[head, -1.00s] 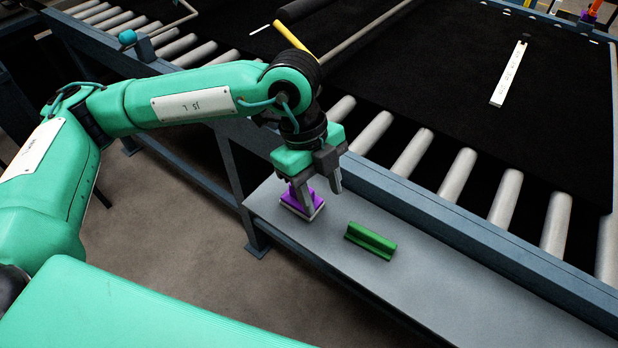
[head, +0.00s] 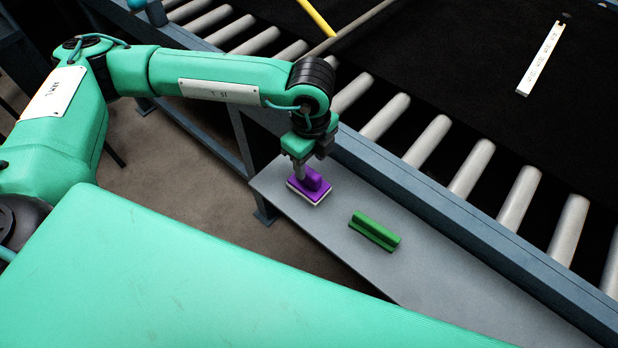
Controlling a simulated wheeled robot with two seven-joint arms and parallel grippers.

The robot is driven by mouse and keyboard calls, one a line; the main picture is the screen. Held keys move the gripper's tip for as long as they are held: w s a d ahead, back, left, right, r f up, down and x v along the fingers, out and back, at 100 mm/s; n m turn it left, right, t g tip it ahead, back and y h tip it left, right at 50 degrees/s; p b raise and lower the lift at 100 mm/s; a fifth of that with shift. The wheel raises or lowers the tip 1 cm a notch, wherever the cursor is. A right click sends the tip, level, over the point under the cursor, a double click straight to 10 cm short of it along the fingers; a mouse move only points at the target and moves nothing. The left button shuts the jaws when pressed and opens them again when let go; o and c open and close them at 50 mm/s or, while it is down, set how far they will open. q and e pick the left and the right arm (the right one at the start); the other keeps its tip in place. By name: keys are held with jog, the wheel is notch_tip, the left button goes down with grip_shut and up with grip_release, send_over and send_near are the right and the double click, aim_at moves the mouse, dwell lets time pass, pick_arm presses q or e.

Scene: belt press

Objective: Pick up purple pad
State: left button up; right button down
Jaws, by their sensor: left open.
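The purple pad (head: 313,184) has a raised handle and a pale underside. It sits on the grey side shelf near the shelf's left end. My left gripper (head: 308,170) is open, pointing down just above and behind the pad. One finger shows close to the pad's handle; the other is mostly hidden, so I cannot tell whether the fingers straddle the handle. My right gripper is not in view.
A green block (head: 374,231) with a raised handle lies on the shelf (head: 440,275) to the right of the pad. Behind the shelf runs a blue-grey frame with rollers (head: 470,168) and a black belt (head: 450,60). A white marked bar (head: 541,60) lies on the belt.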

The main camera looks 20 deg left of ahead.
aim_at(309, 171)
pick_arm(q)
notch_tip(309, 171, down, 3)
jog(key=shift+s+a+f+p, duration=0.1)
jog(key=shift+s+f+p, duration=0.1)
jog(key=shift+p, duration=0.75)
jog(key=shift+w+f, duration=0.1)
jog(key=shift+f, duration=0.45)
grip_shut()
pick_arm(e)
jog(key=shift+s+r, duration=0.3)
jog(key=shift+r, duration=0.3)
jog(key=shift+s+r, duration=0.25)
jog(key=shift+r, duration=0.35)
pick_arm(q)
jog(key=shift+r, duration=0.1)
